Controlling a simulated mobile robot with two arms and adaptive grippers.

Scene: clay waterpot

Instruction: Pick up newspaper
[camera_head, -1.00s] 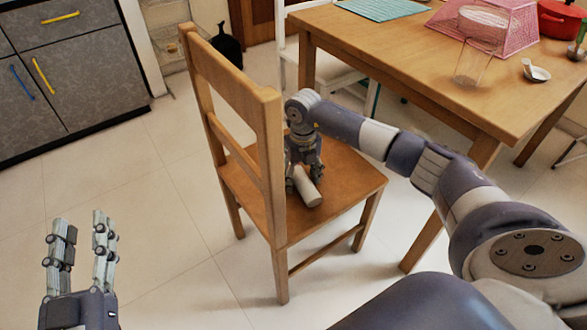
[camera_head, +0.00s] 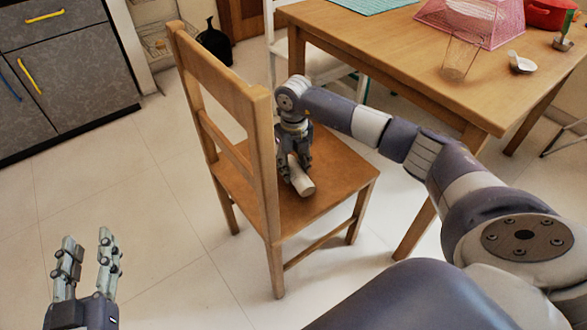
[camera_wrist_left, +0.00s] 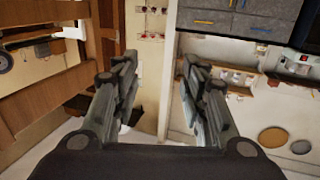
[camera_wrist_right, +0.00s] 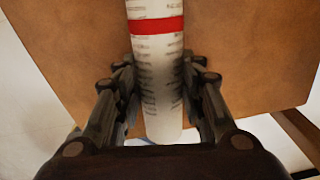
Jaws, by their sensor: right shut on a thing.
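The newspaper (camera_head: 302,183) is a pale roll on the seat of the wooden chair (camera_head: 327,168). In the right wrist view the newspaper (camera_wrist_right: 158,70) shows small print and a red band, and it runs between my fingers. My right gripper (camera_head: 295,165) points down at the seat and is shut on the newspaper. In the right wrist view its fingers (camera_wrist_right: 160,100) lie along both sides of the roll. I cannot tell whether the roll is clear of the seat. My left gripper (camera_head: 88,248) is open and empty at the lower left, away from the chair.
The chair's backrest (camera_head: 228,100) stands left of my right gripper. A wooden table (camera_head: 440,70) is at the upper right, with a glass (camera_head: 459,57) and a pink basket (camera_head: 478,22). Grey cabinets (camera_head: 65,65) stand at the left. The floor between is clear.

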